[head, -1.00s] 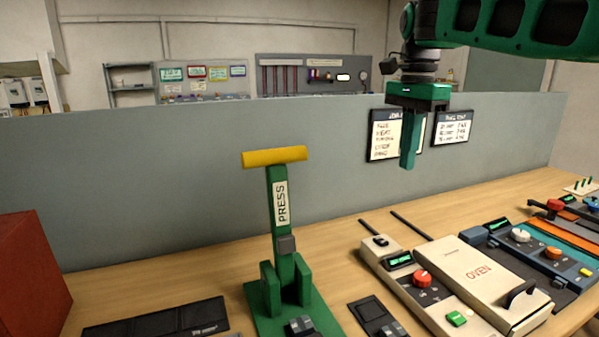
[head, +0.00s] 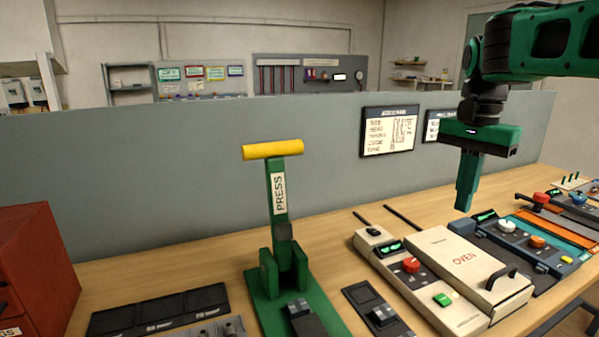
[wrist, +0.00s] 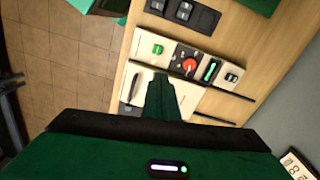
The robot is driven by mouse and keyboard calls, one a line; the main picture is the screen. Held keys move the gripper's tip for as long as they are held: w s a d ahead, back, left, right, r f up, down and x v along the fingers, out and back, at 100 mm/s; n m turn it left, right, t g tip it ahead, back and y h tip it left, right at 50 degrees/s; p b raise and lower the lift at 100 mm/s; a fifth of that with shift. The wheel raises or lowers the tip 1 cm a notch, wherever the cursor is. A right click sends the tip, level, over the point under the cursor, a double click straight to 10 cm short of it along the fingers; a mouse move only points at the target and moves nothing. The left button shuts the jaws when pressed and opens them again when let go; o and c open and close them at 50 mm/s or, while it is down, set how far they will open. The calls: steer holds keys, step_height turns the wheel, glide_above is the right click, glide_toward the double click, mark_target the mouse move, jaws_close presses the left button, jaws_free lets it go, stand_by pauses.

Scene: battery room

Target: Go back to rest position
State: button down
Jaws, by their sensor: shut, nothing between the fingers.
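My gripper (head: 466,190) hangs from the green arm at the upper right of the head view, fingers pointing down. Its fingers are together with nothing between them. It is in the air above the back of the bench, over the area behind the oven (head: 463,262), and touches nothing that I can see. In the wrist view the closed fingers (wrist: 163,100) show in the middle, covering part of the cream oven unit below.
The green press (head: 278,215) with a yellow handle stands upright left of centre. A red cabinet (head: 35,260) is at far left. A grey partition (head: 200,180) with posted boards (head: 389,131) runs behind the bench. Blue and orange units (head: 530,235) lie right of the oven.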

steer(key=s+d+f+n, duration=0.35)
steer(key=s+f, duration=0.55)
steer(key=s, duration=0.3)
steer(key=s+d+f+n, duration=0.2)
steer(key=s+d+f, duration=0.3)
steer(key=s+f, duration=0.6)
steer(key=w+a+r+n+t, duration=0.2)
steer(key=w+r+n, duration=0.15)
steer(key=w, duration=0.65)
steer(key=w+a+r+n+t, duration=0.15)
steer(key=w+r, duration=0.25)
steer(key=w, duration=0.6)
steer(key=w+a+r+n+t+y, duration=0.25)
steer(key=w+a, duration=0.35)
steer(key=w, duration=0.3)
steer(key=w+a+r+n+t+y, duration=0.1)
steer(key=w+a+r+n, duration=0.3)
steer(key=w, duration=0.5)
steer(key=shift+m+h, duration=0.25)
steer(key=shift+m, duration=0.25)
steer(key=x, duration=0.7)
steer(key=a+x, duration=0.1)
steer(key=x, duration=0.2)
steer(key=shift+s+f, duration=0.2)
steer(key=shift+f, duration=0.15)
step_height(320, 180, down, 3)
steer(key=shift+f, duration=0.1)
steer(key=shift+s+f, duration=0.1)
steer(key=shift+f, duration=0.55)
